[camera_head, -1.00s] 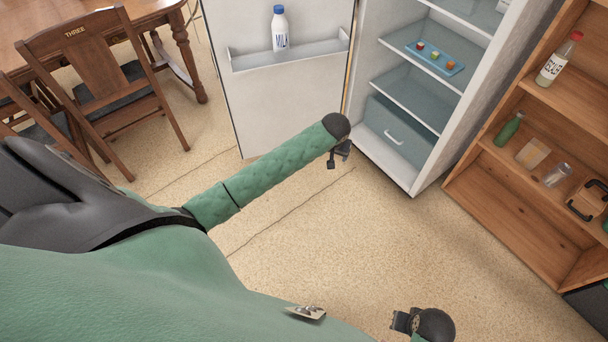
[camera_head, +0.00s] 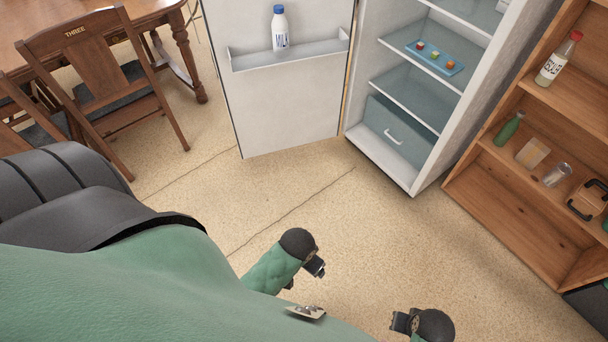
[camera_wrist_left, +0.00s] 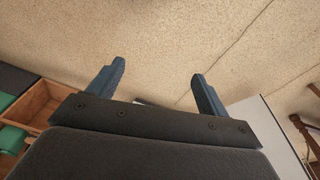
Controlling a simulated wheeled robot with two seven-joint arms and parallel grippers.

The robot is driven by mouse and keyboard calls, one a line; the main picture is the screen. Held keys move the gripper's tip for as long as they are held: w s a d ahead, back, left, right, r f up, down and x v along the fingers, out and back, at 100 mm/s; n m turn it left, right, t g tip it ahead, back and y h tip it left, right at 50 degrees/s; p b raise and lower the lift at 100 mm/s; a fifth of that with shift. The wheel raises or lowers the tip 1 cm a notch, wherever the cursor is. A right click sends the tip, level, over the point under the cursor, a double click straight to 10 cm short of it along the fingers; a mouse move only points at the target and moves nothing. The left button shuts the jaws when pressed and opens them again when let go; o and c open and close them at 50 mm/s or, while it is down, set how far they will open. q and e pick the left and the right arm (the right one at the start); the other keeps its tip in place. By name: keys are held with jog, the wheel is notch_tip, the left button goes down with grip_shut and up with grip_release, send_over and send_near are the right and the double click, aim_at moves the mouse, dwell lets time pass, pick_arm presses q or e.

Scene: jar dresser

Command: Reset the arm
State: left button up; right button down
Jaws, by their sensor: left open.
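My left arm (camera_head: 271,268) is green with a dark wrist and is folded in close to my body in the head view. My left gripper (camera_head: 315,267) hangs over bare floor, clear of the fridge. In the left wrist view its two dark fingers (camera_wrist_left: 158,72) stand wide apart with nothing between them but floor beyond. My right gripper (camera_head: 399,321) is at the bottom of the head view beside its dark wrist. Its fingers are too small and hidden to tell if they are open or shut.
The fridge (camera_head: 420,162) stands open, its door (camera_head: 285,115) swung left with a milk bottle (camera_head: 280,28) in the door shelf. A blue tray (camera_head: 452,69) with small cubes lies inside. A wooden shelf (camera_head: 482,180) stands right; chairs (camera_head: 98,75) stand left. The floor between is clear.

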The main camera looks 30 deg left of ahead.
pick_arm(q)
jog(key=shift+s+r, duration=0.2)
jog(key=shift+s, duration=0.9)
dwell(1.1)
